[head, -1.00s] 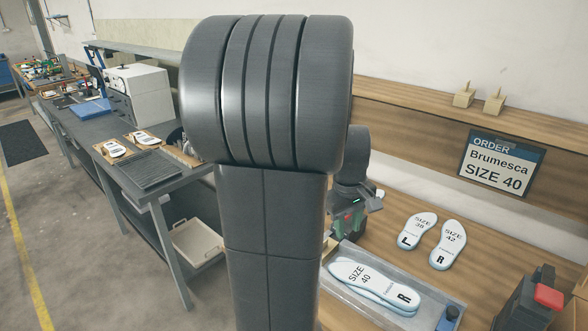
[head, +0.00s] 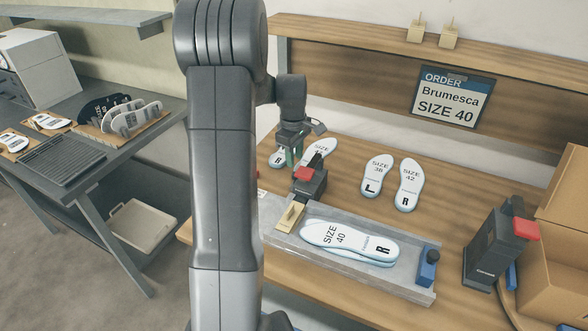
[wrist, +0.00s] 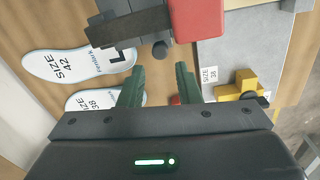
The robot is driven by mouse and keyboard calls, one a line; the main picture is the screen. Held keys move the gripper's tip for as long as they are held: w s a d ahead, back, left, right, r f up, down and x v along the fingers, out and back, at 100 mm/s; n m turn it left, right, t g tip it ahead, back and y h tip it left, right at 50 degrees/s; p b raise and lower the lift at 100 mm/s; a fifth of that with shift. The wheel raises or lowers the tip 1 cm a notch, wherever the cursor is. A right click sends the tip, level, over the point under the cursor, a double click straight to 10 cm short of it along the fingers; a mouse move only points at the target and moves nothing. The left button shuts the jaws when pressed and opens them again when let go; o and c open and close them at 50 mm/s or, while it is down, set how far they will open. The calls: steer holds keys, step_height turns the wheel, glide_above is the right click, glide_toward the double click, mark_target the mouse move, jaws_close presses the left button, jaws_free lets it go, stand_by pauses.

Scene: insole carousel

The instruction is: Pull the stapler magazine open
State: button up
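A dark stapler-like device with a red block (head: 305,174) stands at the left end of the grey tray in the head view. Its red block (wrist: 197,18) and a dark bar (wrist: 130,28) show at the top of the wrist view. A small dark knob (wrist: 160,50) sticks out from it toward my fingers. My gripper (wrist: 158,72) is open, its two green fingers apart, with the knob just beyond the gap between their tips. In the head view my gripper (head: 292,155) is just behind the device. I cannot tell whether the fingers touch it.
The grey tray (head: 415,291) holds size 40 insoles (head: 350,240), with a yellow clamp (head: 290,216) and a blue clamp (head: 428,266). Loose insoles (head: 378,172) lie behind. A second dark device with a red top (head: 495,245) stands right, beside cardboard boxes (head: 565,200).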

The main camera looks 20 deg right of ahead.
step_height(320, 180, down, 6)
steer(key=shift+d+f+p, duration=0.15)
steer(key=shift+f+p, duration=0.1)
steer(key=shift+p, duration=0.15)
steer(key=shift+w, duration=0.1)
jaws_close()
